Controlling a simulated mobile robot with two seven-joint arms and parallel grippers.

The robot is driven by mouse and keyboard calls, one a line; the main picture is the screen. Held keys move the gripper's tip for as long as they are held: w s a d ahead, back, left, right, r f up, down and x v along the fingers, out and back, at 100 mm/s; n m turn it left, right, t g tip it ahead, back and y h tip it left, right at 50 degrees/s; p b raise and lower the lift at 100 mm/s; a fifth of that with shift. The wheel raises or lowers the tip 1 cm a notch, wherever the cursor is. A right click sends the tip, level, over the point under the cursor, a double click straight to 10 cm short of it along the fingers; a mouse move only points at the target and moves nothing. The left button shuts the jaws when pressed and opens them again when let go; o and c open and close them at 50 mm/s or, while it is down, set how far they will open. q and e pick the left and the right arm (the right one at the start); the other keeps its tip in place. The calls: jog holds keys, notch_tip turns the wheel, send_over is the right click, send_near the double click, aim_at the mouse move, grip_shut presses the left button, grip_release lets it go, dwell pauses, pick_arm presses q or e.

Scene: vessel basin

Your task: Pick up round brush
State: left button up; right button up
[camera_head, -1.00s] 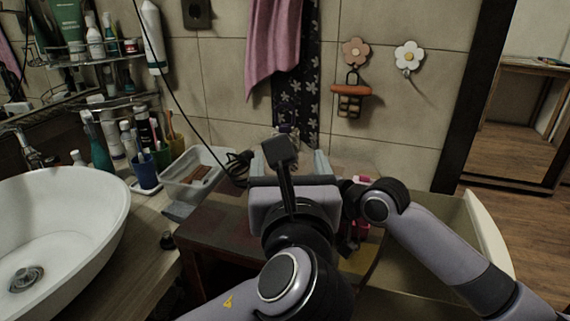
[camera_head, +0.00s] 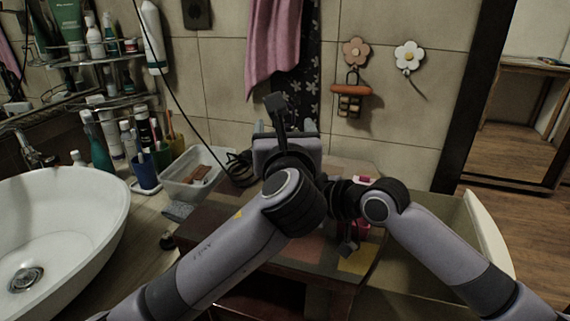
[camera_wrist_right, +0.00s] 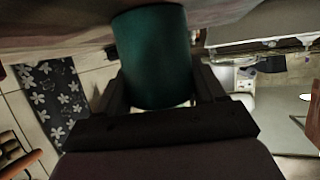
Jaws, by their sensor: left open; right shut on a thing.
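My right gripper (camera_wrist_right: 158,92) is shut on a dark teal cylinder (camera_wrist_right: 153,50) in the right wrist view. Only the cylinder's smooth rounded side shows, so I cannot tell whether it is the round brush. In the head view my right arm comes in from the right, and its gripper is mostly hidden behind my left arm. My left gripper (camera_head: 288,128) is open above the back of the low table (camera_head: 270,252), in front of the tiled wall. Its fingers point away toward the wall. I see nothing between them. I cannot pick out a round brush in the head view.
A pink item (camera_head: 362,181) lies on the table behind my right wrist. A clear tray (camera_head: 180,180) with a brown item stands left, beside a blue cup (camera_head: 145,170) and several bottles. The white basin (camera_head: 60,235) is at left. A pink towel (camera_head: 273,45) hangs behind.

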pick_arm(q)
jog(key=c, duration=1.4)
jog(key=shift+o, duration=0.2)
notch_tip(320, 180, up, 10)
jog(key=shift+r, duration=0.1)
pick_arm(e)
jog(key=o, duration=1.1)
jog(key=shift+d, duration=0.1)
